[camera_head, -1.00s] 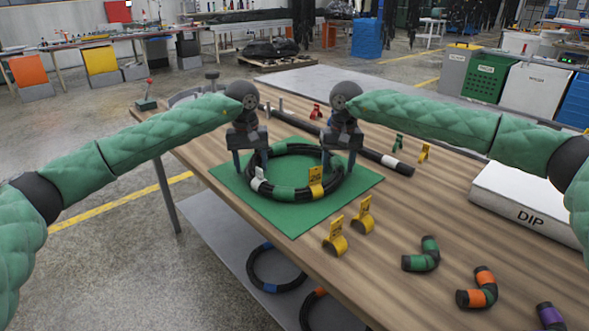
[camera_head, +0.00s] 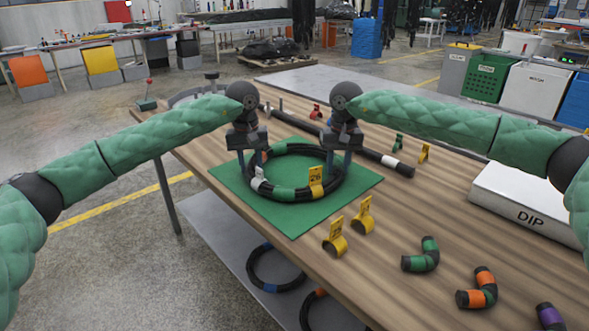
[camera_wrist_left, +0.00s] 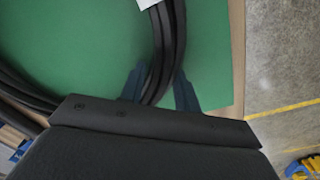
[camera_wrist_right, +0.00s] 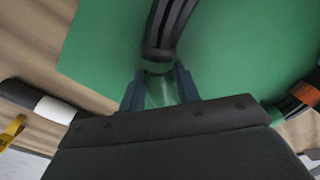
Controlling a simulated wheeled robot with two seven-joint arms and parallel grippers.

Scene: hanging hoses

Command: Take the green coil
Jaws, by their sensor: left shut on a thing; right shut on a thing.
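The green coil (camera_head: 285,194), a black hose ring with green bands, lies flat on a green mat (camera_head: 290,222) on the wooden table. It carries a white band and a yellow tag (camera_head: 316,181) at its front. My left gripper (camera_head: 252,169) is shut on the coil's left side; in the left wrist view the black hose strands (camera_wrist_left: 160,60) run between its fingers. My right gripper (camera_head: 340,166) is shut on the coil's right side; in the right wrist view a green band (camera_wrist_right: 160,90) sits between its fingers. The fingers partly hide the gripped parts.
Yellow tagged clips (camera_head: 335,238) stand right of the mat. Short bent hose pieces (camera_head: 423,256) lie towards the front right, near a white DIP box (camera_head: 530,205). A straight black hose (camera_head: 375,157) lies behind the coil. Other coils (camera_head: 275,270) rest on the lower shelf.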

